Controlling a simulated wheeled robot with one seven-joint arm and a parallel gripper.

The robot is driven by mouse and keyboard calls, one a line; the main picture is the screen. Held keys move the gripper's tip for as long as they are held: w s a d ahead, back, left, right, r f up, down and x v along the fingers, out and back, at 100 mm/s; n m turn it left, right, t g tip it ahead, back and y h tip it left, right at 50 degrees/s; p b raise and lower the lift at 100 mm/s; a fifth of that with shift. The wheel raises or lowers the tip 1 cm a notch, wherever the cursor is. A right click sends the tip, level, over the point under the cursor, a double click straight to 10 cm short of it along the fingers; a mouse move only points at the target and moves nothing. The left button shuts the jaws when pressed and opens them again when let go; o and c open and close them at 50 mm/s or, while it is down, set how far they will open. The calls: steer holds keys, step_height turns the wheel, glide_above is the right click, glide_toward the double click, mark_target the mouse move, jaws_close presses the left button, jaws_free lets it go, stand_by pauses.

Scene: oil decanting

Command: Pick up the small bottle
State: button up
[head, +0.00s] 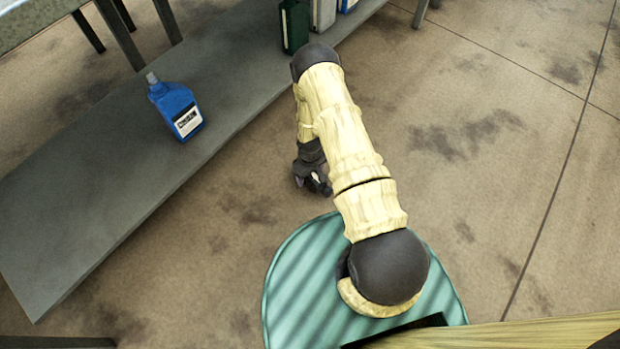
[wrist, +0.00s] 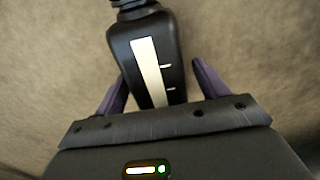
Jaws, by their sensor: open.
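A small black bottle (wrist: 175,65) with a pale strip down its side and a ribbed dark neck shows in the wrist view. It lies between the two purple fingers of my gripper (wrist: 160,72). The fingers are open, one on each side, with a visible gap at least on the right. In the head view my gripper (head: 313,183) hangs low over the floor, right of the grey shelf, partly hidden by my arm. A dark shape there is too small to tell apart as bottle or finger.
A blue bottle (head: 178,110) with a white label stands on the grey low shelf (head: 110,185). A green bottle (head: 293,25) and other containers (head: 322,13) stand at its far end. The stained floor (head: 500,130) to the right is clear.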

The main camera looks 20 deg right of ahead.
steer(key=shift+f+b, duration=0.45)
steer(key=shift+f, duration=0.7)
steer(key=shift+f, duration=0.25)
steer(key=shift+c, duration=0.2)
steer(key=c, duration=1.5)
step_height(320, 180, up, 11)
steer(key=p, duration=0.6)
steer(key=shift+f, duration=0.15)
steer(key=shift+c, duration=0.2)
steer(key=shift+w+f, duration=0.1)
